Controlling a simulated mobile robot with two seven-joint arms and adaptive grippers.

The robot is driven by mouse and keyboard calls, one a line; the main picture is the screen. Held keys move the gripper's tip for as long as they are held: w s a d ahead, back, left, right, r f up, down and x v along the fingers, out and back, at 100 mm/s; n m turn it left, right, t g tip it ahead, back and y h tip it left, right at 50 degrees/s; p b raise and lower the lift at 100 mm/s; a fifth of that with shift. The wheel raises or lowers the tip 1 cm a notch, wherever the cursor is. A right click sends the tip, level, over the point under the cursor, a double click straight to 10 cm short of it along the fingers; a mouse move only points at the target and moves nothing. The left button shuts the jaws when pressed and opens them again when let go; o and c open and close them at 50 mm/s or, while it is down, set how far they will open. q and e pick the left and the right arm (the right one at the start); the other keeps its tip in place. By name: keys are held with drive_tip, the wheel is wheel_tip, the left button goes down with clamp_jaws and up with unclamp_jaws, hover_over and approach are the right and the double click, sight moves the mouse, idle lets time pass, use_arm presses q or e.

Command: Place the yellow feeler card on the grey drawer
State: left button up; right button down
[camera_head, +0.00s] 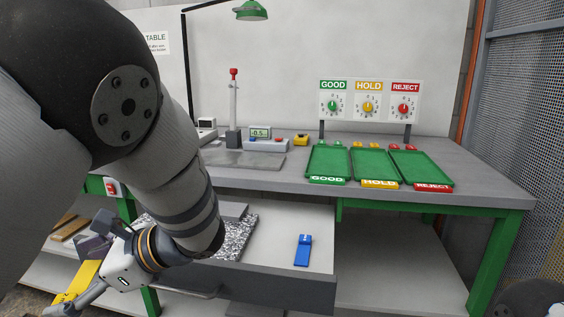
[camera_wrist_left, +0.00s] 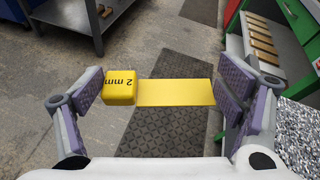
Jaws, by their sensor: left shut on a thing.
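The yellow feeler card (camera_head: 80,279) is in my left gripper (camera_head: 88,272), low at the left and outside the open grey drawer (camera_head: 285,287). In the left wrist view the card (camera_wrist_left: 176,92) spans between the purple pads of my left gripper (camera_wrist_left: 165,95); its thick end reads "2 mm". The gripper is shut on it, above the floor. The drawer is pulled out under the bench, with a bare pale bottom at its right. My left arm hides the drawer's left part. My right gripper is not in view.
A blue card (camera_head: 303,250) and a speckled block (camera_head: 236,238) lie in the drawer. The green trays GOOD (camera_head: 328,163), HOLD (camera_head: 375,166) and REJECT (camera_head: 420,168) stand on the bench (camera_head: 480,190). Several wooden pieces (camera_wrist_left: 262,47) lie on a shelf.

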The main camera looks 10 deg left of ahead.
use_arm(q)
drive_tip(key=s+f+n+g, duration=0.1)
drive_tip(key=s+f+g, duration=0.1)
drive_tip(key=s+f+n+g+h, duration=0.1)
drive_tip(key=s+f+n+g, duration=0.1)
drive_tip(key=shift+s+d, duration=0.2)
drive_tip(key=s+d+f+n+g+h, duration=0.5)
drive_tip(key=s+d+n+g+h, duration=0.4)
drive_tip(key=d+n+h, duration=0.35)
drive_tip(key=w+d+r+n+t+h+p, duration=0.1)
drive_tip(key=w+d+r+n+t+h, duration=0.15)
drive_tip(key=d+n+t+h, duration=0.8)
drive_tip(key=w+a+r+n+t, duration=0.1)
drive_tip(key=w+a+n+t, duration=0.5)
drive_tip(key=n+t, duration=0.6)
drive_tip(key=shift+w+n, duration=1.1)
drive_tip(key=shift+n, duration=0.6)
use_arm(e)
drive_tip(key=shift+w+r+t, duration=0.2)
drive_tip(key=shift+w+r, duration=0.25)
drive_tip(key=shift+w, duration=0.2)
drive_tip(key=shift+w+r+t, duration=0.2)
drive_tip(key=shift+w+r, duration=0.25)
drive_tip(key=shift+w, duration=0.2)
use_arm(q)
drive_tip(key=shift+r, duration=0.1)
